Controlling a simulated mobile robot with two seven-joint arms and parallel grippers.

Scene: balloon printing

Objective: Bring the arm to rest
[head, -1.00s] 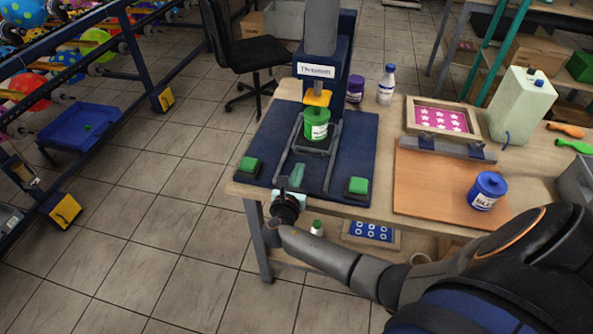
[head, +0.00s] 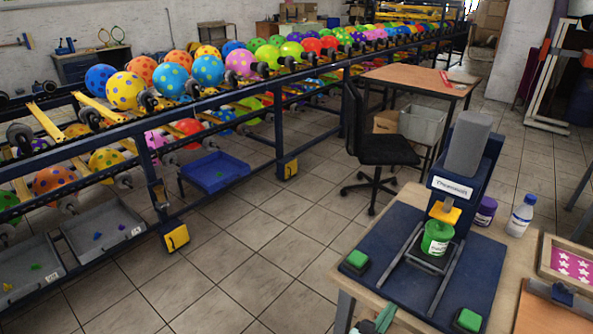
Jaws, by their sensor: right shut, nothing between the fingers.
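My right gripper (head: 385,315) shows only in part at the bottom edge of the head view. Its greenish fingertips are together with nothing between them, by the front edge of the blue press base. The rest of the right arm is out of the frame. A green can (head: 437,238) stands upright in the press (head: 466,165), under its yellow part, apart from and beyond the gripper. My left gripper is not in view.
The press sits on a wooden table (head: 400,197) with green buttons (head: 356,260) (head: 468,320) at its front corners. A purple jar (head: 485,211) and a white bottle (head: 521,216) stand behind.

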